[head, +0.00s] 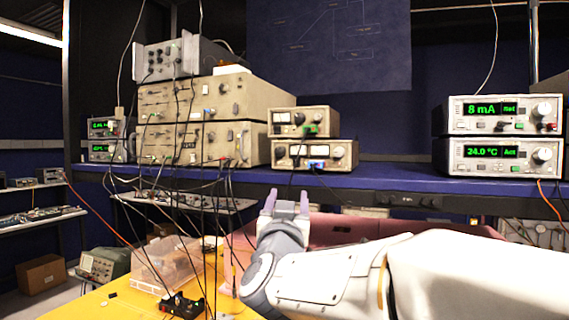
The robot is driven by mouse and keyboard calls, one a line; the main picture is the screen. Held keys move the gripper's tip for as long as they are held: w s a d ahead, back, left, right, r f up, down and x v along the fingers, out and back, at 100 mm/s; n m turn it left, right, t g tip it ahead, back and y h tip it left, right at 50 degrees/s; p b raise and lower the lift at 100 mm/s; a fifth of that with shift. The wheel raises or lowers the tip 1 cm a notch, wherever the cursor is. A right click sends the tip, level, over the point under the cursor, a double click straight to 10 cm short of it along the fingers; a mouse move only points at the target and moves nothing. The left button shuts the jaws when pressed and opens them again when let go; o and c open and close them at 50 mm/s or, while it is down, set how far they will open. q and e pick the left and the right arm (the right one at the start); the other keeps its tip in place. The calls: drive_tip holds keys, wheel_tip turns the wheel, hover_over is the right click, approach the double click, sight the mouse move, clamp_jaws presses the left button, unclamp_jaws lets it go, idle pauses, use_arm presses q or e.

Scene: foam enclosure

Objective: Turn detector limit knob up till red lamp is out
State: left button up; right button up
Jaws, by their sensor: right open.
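My right gripper (288,198) is open and empty, its fingers pointing away from me below the front edge of the blue shelf. Behind and above it stand two small beige units, an upper one (285,115) and a lower one (286,161), each with meters and small knobs. At the right, an upper display unit (458,129) reads 8 mA and a lower one (458,170) reads 24.0 °C; each has a large round knob at its right. I cannot tell which knob is the detector limit knob. Small red spots show, but no lamp is certain. My left gripper is not in view.
The blue shelf (395,181) carries stacked beige instruments (215,100) at the left, with many black cables hanging in front. A clear plastic box (165,262) stands on the yellow table (110,308). The shelf is bare between the small units and the display units.

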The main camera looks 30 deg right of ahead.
sight(338, 153)
drive_tip(key=s+d+r+m+g+h, duration=0.4)
drive_tip(key=d+h, duration=0.2)
drive_tip(key=p+x, duration=0.2)
drive_tip(key=x, duration=0.2)
drive_tip(key=p+x, duration=0.3)
drive_tip(key=x, duration=0.2)
drive_tip(key=shift+s+r+p, duration=0.1)
drive_tip(key=shift+r+p, duration=0.15)
drive_tip(key=shift+p, duration=0.05)
drive_tip(key=shift+w+d, duration=0.3)
drive_tip(key=shift+d, duration=0.1)
clamp_jaws()
